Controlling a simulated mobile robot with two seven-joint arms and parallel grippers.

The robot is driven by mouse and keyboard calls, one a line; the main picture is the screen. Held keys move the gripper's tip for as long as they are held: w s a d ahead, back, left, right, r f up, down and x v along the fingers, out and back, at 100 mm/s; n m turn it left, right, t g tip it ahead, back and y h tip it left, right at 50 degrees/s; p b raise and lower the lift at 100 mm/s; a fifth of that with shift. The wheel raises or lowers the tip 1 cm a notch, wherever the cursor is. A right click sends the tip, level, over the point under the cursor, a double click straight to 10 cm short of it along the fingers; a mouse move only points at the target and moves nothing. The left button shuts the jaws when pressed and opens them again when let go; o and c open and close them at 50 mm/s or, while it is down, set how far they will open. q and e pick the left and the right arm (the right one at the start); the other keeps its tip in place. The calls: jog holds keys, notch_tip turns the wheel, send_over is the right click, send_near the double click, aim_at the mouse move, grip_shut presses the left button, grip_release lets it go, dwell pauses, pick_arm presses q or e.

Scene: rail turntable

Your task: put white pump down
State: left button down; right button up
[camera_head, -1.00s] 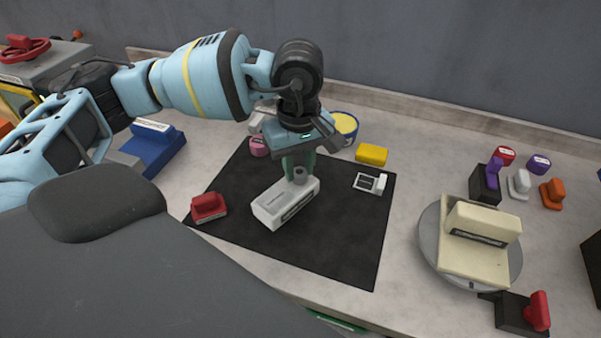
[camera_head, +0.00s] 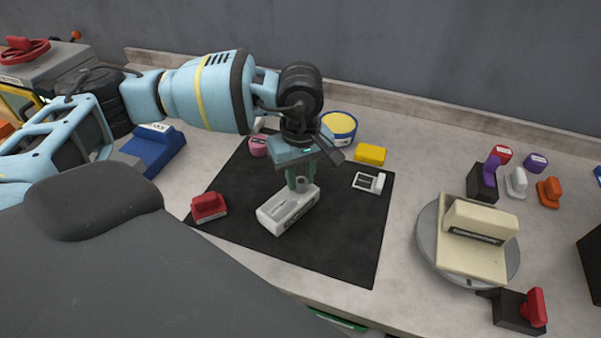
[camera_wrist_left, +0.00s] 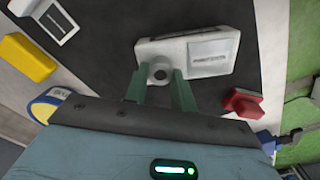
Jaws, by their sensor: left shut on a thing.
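The white pump (camera_head: 284,213) is a pale box-shaped body with a dark label on its side and a small round stub at one end. It is at the black mat (camera_head: 340,250); whether it touches the mat I cannot tell. My left gripper (camera_head: 300,183) is above its stub end, pointing down, and shut on it. In the left wrist view the green fingers (camera_wrist_left: 160,90) are on either side of the pump's round stub, and the pump (camera_wrist_left: 195,55) shows its labelled face. My right gripper is not in view.
A red block (camera_head: 208,207) is left of the pump. A white-and-black part (camera_head: 369,182), a yellow block (camera_head: 371,154) and a yellow-topped round tub (camera_head: 339,125) are nearby. The turntable (camera_head: 428,245) with a cream piece is at right. Mat to the pump's right is clear.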

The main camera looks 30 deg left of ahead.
pick_arm(q)
jog(key=c, duration=1.2)
grip_release()
jog(key=shift+o, duration=0.2)
notch_tip(320, 180, up, 12)
jog(key=shift+r, duration=0.1)
